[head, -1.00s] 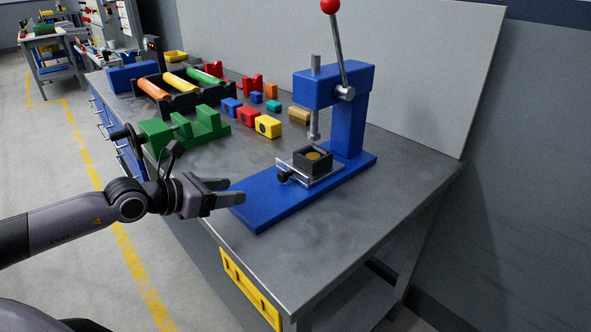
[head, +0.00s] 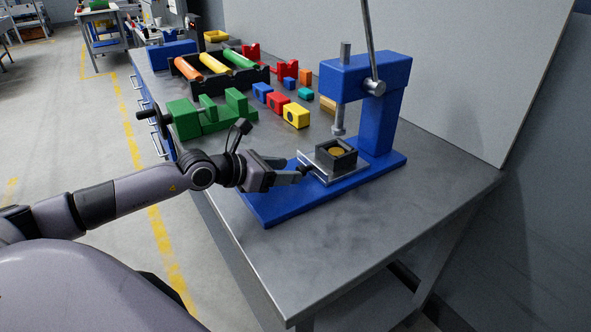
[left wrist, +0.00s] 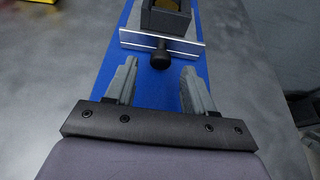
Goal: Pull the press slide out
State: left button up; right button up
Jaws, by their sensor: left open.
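The blue arbor press (head: 384,120) stands on the grey workbench. Its silver slide plate (head: 350,181) lies on the blue base under the ram and carries a dark square box (head: 337,154) with a brass-coloured round piece in it. A black knob (head: 305,170) sticks out of the slide's front, toward my left gripper (head: 303,170). In the left wrist view the knob (left wrist: 160,57) lies just ahead of and between the open fingers of my left gripper (left wrist: 157,75), with no contact visible. The fingers are empty. My right gripper is out of view.
A green vise (head: 212,114) stands left of the press. Several coloured blocks (head: 277,102) and a black rack (head: 215,77) with coloured rollers lie behind. The bench's front right (head: 400,210) is clear. A grey wall panel rises at the back.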

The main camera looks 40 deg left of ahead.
pick_arm(q)
jog(key=shift+x, duration=1.8)
jog(key=shift+d, duration=0.1)
jog(key=shift+c, duration=0.4)
grip_shut()
